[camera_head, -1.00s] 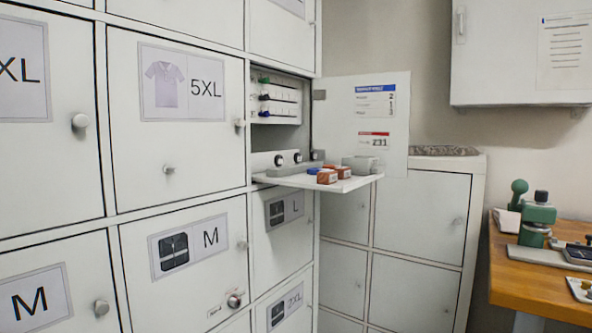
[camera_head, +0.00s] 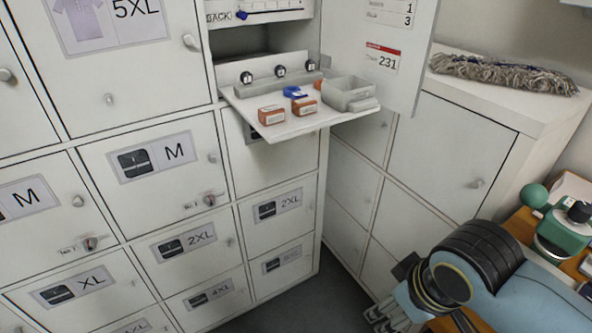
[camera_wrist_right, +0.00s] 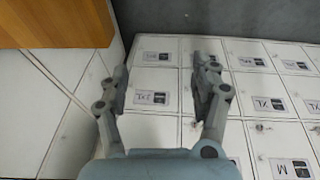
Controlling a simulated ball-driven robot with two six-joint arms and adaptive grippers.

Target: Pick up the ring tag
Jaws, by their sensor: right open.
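I cannot make out a ring tag for certain in either view. The fold-down shelf (camera_head: 296,126) of the open locker holds a small blue item (camera_head: 294,92), two red-brown blocks (camera_head: 271,115) and a grey open tray (camera_head: 346,92). The blue item is too small to tell what it is. My right gripper (camera_head: 384,316) is at the bottom of the head view, low and to the right of the shelf, well apart from it. In the wrist view the right gripper (camera_wrist_right: 162,76) is open and empty, with locker fronts behind its fingers. My left gripper is not in view.
The open locker door (camera_head: 382,45) stands up at the shelf's right. A grey mop head (camera_head: 502,72) lies on the low white cabinet (camera_head: 455,160). A green device (camera_head: 563,232) is on the wooden bench at right. The space before the lockers is clear.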

